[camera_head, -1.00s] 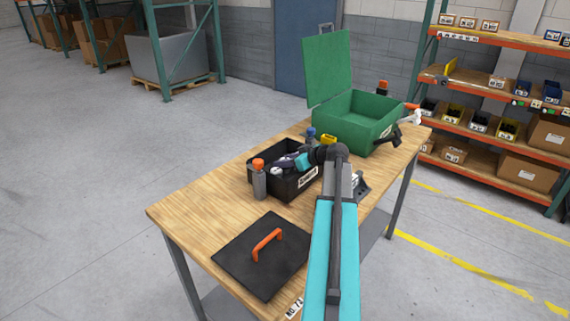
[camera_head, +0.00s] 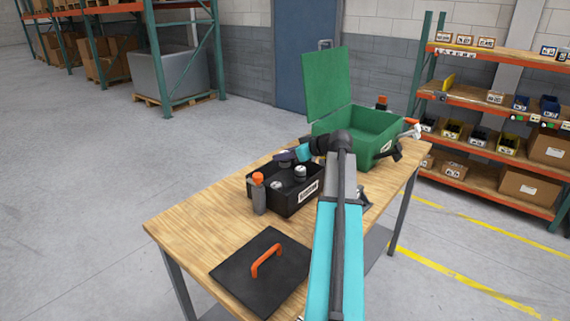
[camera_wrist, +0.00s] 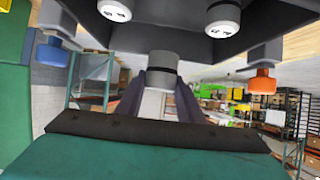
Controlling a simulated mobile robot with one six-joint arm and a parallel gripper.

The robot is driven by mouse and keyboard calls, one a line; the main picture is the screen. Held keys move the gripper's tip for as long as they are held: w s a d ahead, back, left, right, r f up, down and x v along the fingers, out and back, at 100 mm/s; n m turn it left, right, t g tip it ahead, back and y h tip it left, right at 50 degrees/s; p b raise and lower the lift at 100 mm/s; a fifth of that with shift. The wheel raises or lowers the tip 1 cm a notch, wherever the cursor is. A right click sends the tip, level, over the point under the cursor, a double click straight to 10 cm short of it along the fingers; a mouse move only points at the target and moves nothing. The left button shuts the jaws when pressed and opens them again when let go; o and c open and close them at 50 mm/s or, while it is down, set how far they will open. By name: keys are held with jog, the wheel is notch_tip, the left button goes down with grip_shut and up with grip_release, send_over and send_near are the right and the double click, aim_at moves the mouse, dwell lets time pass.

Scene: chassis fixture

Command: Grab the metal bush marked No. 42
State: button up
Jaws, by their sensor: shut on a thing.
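My gripper (camera_wrist: 158,98) is shut on a grey metal bush (camera_wrist: 163,68), held between the fingertips in the wrist view. The number on the held bush is not visible. In the head view my gripper (camera_head: 284,158) is just above the far part of the black bin (camera_head: 292,206), and the held bush is hard to make out there. Other metal bushes stand in the bin, one at its right (camera_head: 300,171). Two with white marked faces also show at the top of the tilted wrist view, at the left (camera_wrist: 114,10) and middle (camera_wrist: 222,28). I cannot read their marks.
A black lid with an orange handle (camera_head: 262,270) lies in front. An open green box (camera_head: 374,139) stands behind to the right. The table's left part (camera_head: 190,222) is clear.

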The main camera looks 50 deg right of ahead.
jog(key=shift+r, duration=0.45)
jog(key=shift+w+a, duration=0.1)
jog(key=shift+a, duration=0.05)
dwell(0.3)
